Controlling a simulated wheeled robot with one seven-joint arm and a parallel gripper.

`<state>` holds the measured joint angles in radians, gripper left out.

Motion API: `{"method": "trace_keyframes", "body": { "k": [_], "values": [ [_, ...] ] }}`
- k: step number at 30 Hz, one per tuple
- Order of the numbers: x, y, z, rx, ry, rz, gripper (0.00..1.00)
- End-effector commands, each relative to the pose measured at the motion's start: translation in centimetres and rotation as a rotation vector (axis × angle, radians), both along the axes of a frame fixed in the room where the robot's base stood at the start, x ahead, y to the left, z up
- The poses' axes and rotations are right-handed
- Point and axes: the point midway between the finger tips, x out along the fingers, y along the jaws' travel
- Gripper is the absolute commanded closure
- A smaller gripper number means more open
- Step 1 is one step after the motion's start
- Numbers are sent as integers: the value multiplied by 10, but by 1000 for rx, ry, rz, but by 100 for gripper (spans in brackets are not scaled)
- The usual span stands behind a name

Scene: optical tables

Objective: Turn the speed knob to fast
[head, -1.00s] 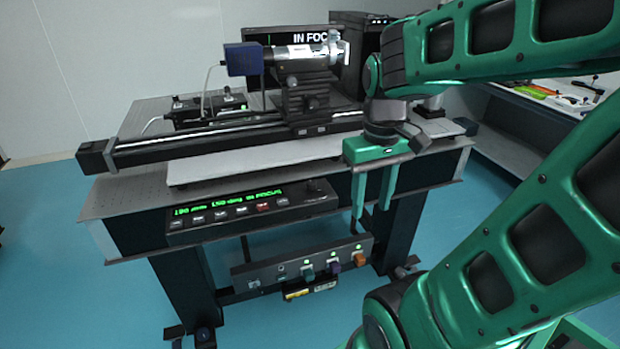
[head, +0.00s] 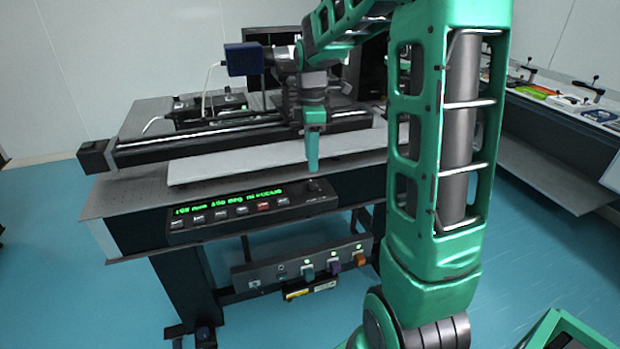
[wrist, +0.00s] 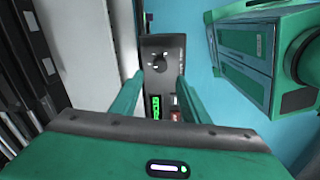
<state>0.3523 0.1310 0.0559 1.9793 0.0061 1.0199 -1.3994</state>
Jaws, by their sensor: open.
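The speed knob (wrist: 159,64) is a dark round knob with small light marks around it, at one end of a black control panel (wrist: 172,45) in the wrist view. In the head view the knob (head: 313,185) sits at the right end of the panel, right of the green display. My gripper (head: 312,165) points down above the knob, apart from it. In the wrist view my gripper (wrist: 152,85) is open, its green fingers to either side of the panel with nothing between them. I cannot read the knob's setting.
The panel's green display (head: 230,201) and several buttons lie left of the knob. A pale plate (head: 240,162) and a long black rail (head: 200,141) are behind it. A lower box with coloured connectors (head: 307,271) hangs below. Blue floor is free at the left.

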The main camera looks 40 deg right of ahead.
Motion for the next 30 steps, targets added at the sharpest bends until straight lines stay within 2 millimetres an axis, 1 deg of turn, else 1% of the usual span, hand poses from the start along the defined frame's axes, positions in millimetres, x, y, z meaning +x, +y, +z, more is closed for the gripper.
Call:
{"method": "trace_keyframes", "body": {
  "k": [1,6,12,18,26,27,29,30],
  "values": [
    [-1,0,-10,0,3,-1,58],
    [-1,0,-40,0,3,-3,58],
    [-1,-1,-65,0,2,-3,58],
    [-1,-1,-75,0,0,-3,58],
    [-1,-1,-76,0,-1,-3,58],
    [-1,-1,-76,0,-1,-3,68],
    [-1,-1,-76,0,-1,-3,82],
    [-1,-1,-76,0,-1,-3,92]
  ]
}}
